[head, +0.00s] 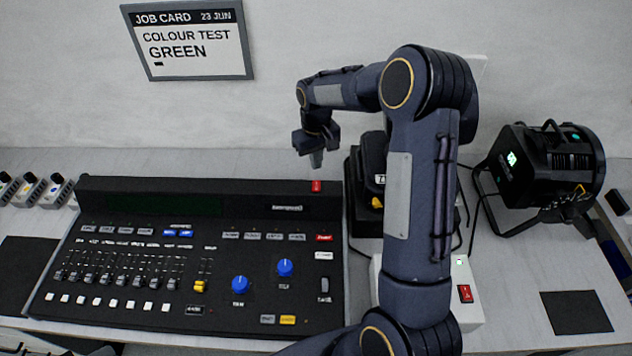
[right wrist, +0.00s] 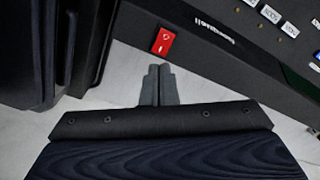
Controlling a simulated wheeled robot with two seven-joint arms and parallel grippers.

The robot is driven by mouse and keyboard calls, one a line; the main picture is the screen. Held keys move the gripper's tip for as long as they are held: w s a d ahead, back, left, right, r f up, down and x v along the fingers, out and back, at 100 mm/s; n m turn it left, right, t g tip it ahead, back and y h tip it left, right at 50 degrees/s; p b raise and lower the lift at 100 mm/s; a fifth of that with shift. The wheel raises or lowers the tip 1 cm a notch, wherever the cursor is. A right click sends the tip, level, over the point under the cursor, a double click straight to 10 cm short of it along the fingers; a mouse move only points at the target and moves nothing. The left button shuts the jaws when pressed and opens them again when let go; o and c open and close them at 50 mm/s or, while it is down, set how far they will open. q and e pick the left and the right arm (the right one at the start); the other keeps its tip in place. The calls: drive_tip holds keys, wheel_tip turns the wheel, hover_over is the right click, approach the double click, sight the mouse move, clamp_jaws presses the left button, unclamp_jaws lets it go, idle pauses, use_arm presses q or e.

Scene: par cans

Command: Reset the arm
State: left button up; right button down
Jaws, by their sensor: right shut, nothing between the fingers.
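My right arm comes in from the bottom right of the head view, rises over the bench and bends left. Its gripper (head: 316,158) points down behind the back right corner of the lighting console (head: 130,300). The fingers are shut and empty. In the right wrist view the closed fingertips (right wrist: 158,80) lie just short of a red rocker switch (right wrist: 163,41) on the console's back edge, with a gap visible in that view. The same switch shows small in the head view (head: 316,186). My left gripper is not in view.
A par can (head: 550,165) with a lit green display stands at the right. A black device (head: 363,215) and a white box with a red switch (head: 465,293) are partly hidden by my arm. A job card (head: 190,42) reads "COLOUR TEST GREEN". Small white units stand at left.

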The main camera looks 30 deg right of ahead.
drive_tip(key=shift+r, duration=0.5)
drive_tip(key=s+a+r+t+y+b, duration=0.2)
drive_tip(key=s+a+r+t, duration=0.15)
drive_tip(key=s+r, duration=0.8)
drive_tip(key=s+a+f, duration=0.1)
drive_tip(key=s+a, duration=0.1)
drive_tip(key=s, duration=0.4)
drive_tip(key=s+a+f+m+t+y+b, duration=0.1)
drive_tip(key=s+a, duration=0.2)
drive_tip(key=s, duration=0.2)
drive_tip(key=s+a+f+t+b, duration=0.1)
drive_tip(key=s+a, duration=0.2)
drive_tip(key=s, duration=0.3)
drive_tip(key=shift+s+y, duration=0.3)
drive_tip(key=shift+y, duration=0.1)
drive_tip(key=shift+f+m, duration=0.1)
drive_tip(key=shift+m, duration=0.2)
